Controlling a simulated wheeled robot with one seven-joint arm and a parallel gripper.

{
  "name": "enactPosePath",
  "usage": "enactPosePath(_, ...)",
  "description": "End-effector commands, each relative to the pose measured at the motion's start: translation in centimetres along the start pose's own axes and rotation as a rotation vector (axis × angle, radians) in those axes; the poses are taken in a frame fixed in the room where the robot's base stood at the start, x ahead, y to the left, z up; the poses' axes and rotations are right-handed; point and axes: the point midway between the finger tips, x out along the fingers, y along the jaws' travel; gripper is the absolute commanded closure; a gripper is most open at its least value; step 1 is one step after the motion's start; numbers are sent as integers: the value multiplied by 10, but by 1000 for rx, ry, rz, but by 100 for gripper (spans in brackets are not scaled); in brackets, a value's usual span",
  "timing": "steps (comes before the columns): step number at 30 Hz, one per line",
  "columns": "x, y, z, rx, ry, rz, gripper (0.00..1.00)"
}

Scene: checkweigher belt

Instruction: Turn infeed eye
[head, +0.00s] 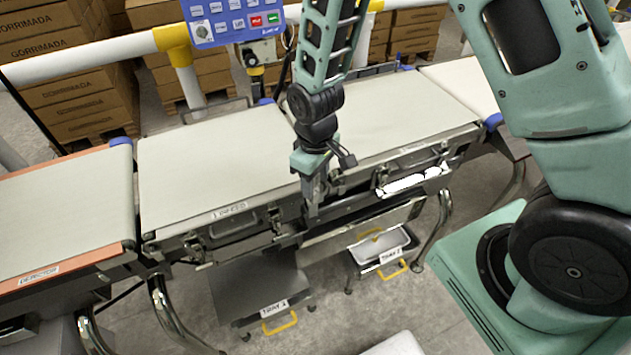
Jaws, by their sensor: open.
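My gripper (318,190) points down at the front edge of the line, by the gap between two pale belts. Its jaws are open, and I see nothing between them. The belt on the left of the gap (205,165) has a small label on its front rail, too small to read surely. I cannot clearly make out the infeed eye; my gripper and wrist cover part of the rail at the gap. I cannot tell whether the fingers touch anything there.
A blue button panel (232,20) and a small grey box (258,52) stand behind the belts. An orange-edged belt (65,210) lies far left, another pale belt (400,110) right of the gap. Labelled trays (262,285) (385,245) sit below. Cartons (65,70) stand behind the rail.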

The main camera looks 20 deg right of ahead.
Motion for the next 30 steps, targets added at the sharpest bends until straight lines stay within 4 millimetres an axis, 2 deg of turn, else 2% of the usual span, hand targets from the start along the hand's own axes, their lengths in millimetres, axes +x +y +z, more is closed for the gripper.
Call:
enactPosePath(6, 16, 0, 0, 0, 0, 0, 53)
enactPosePath(15, 18, 0, 0, 0, 1, 0, 53)
enactPosePath(16, 18, 0, 0, 0, 1, 0, 55)
enactPosePath(18, 18, 0, 0, 0, 1, 0, 75)
enactPosePath(21, 18, 0, 0, 0, 1, 0, 98)
enactPosePath(30, 18, 0, 0, 29, 0, 0, 97)
